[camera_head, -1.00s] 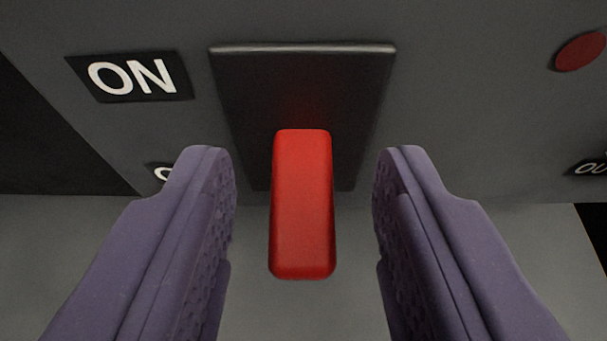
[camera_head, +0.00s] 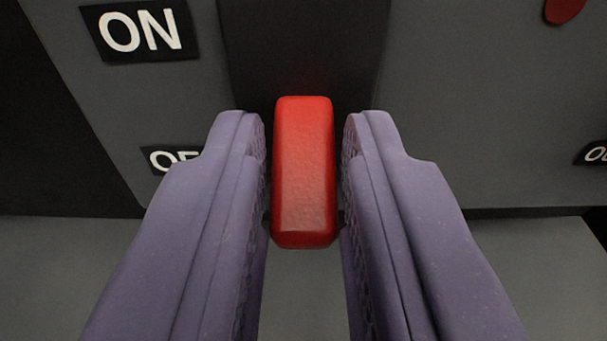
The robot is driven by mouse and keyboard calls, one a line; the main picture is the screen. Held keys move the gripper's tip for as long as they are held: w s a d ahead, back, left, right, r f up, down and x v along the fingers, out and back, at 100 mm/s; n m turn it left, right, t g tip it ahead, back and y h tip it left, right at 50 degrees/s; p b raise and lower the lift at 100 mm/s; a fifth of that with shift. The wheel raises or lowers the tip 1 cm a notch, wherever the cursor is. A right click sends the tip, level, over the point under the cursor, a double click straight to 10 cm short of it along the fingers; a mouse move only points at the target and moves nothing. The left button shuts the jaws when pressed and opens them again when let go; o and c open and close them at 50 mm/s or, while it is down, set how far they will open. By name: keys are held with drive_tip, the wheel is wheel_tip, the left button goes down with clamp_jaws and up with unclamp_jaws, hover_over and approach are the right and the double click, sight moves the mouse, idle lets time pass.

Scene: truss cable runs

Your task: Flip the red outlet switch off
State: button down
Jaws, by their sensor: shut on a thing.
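The red outlet switch (camera_head: 304,175) is a red lever with rounded edges that sticks out from a dark recessed plate (camera_head: 300,45) on a grey panel. My gripper (camera_head: 304,180) has its two purple fingers on the left and right sides of the lever, shut on it. Slim dark gaps seem to show beside the lever in this view. An ON label (camera_head: 140,32) is at the upper left of the plate. An OFF label (camera_head: 172,158) is lower, partly hidden by my left finger.
The grey panel (camera_head: 470,110) surrounds the plate. A pale grey surface (camera_head: 520,260) lies below the panel.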

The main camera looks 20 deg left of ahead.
drive_tip(key=c, duration=1)
unclamp_jaws()
drive_tip(key=shift+c, duration=0.2)
drive_tip(key=f+p+v, duration=0.1)
drive_tip(key=p+v, duration=0.1)
drive_tip(key=v, duration=0.5)
drive_tip(key=shift+s+d+r, duration=0.15)
drive_tip(key=shift+s+r, duration=0.25)
drive_tip(key=shift+r, duration=0.1)
